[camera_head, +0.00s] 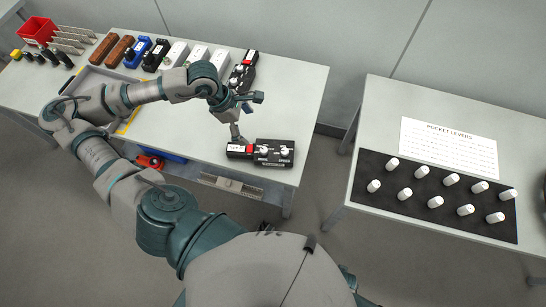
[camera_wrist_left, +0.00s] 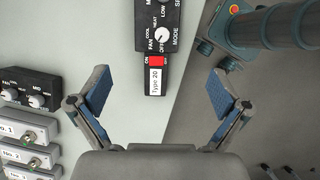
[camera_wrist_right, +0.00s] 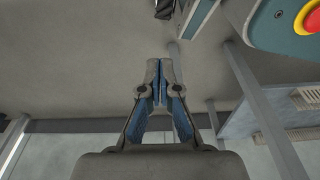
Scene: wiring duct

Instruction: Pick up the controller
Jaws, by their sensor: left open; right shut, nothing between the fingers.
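A black controller (camera_head: 275,152) with white knobs and a red switch lies flat near the table's front right corner. It shows in the left wrist view (camera_wrist_left: 157,30), its red switch and "Type 20" label end pointing towards my gripper. My left gripper (camera_head: 248,117) is open and empty just behind the controller, its fingers spread and apart from it. A similar black controller (camera_head: 243,72) lies farther back on the table. My right gripper (camera_wrist_right: 160,80) is shut with nothing in it, over the floor; the head view does not clearly show it.
Brown, blue, black and white units stand along the table's back, beside a red bin (camera_head: 37,30) at far left. A grey tray (camera_head: 92,82) lies beneath my left arm. Right of a floor gap, another table holds a black mat (camera_head: 440,222) with several white cylinders.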

